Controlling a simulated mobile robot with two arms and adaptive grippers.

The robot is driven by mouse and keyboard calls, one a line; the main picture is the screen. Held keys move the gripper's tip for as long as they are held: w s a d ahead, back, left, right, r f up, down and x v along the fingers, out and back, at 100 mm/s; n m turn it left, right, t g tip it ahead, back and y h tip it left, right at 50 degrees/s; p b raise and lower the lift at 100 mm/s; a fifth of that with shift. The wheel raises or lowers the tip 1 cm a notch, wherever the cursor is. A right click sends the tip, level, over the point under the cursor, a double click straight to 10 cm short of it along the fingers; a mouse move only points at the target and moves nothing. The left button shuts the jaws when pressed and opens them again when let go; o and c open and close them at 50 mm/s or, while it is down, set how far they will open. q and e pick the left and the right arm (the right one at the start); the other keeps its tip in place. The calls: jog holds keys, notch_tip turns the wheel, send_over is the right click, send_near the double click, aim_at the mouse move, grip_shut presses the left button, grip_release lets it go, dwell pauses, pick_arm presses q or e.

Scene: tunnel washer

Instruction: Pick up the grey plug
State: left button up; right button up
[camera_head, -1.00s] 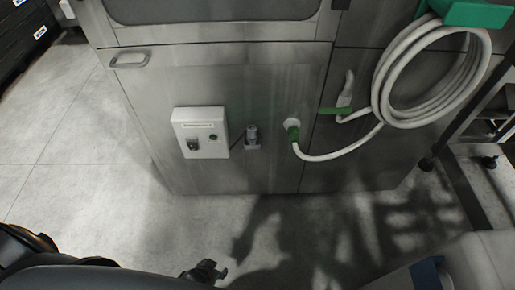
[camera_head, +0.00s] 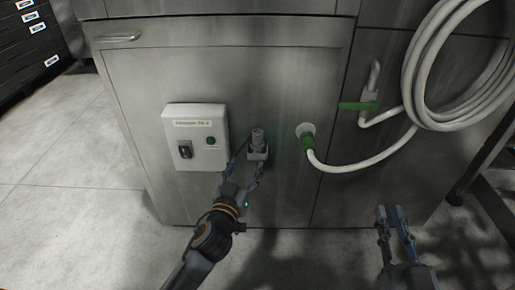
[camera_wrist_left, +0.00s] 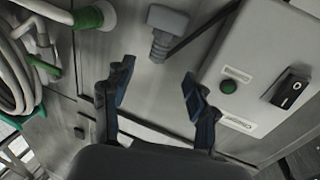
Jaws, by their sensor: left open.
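The grey plug (camera_head: 258,138) sits upright in a grey holder on the steel machine front, right of the white control box. In the left wrist view the plug (camera_wrist_left: 169,24) shows near the top, beyond my fingertips and roughly between them, with a dark cable beside it. My left gripper (camera_head: 250,162) is open just below and in front of the plug; its spread fingers (camera_wrist_left: 155,78) hold nothing. In the head view its fingertips overlap the holder, and I cannot tell whether they touch it. My right gripper (camera_head: 389,210) is open and empty at the lower right.
The white control box (camera_head: 197,137) with a black switch and a green button is close left of the plug. A white hose with a green fitting (camera_head: 307,143) joins the machine to its right. Coiled hose (camera_head: 420,90) hangs further right. Floor at the left is clear.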

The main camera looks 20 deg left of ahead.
aim_at(256, 143)
pick_arm(q)
jog(key=w+b, duration=0.1)
jog(key=w, duration=0.6)
jog(key=shift+w+a, duration=0.15)
jog(key=shift+w, duration=0.2)
jog(key=w+b, duration=0.1)
jog(key=w, duration=0.3)
jog(key=shift+w+a+f, duration=0.1)
jog(key=shift+w+f, duration=0.05)
jog(key=shift+w, duration=0.5)
grip_shut()
pick_arm(e)
jog(key=s+r+t+y, duration=0.2)
jog(key=s+r+t, duration=0.3)
jog(key=r, duration=0.5)
jog(key=shift+t+y, duration=0.3)
jog(key=shift+t, duration=0.8)
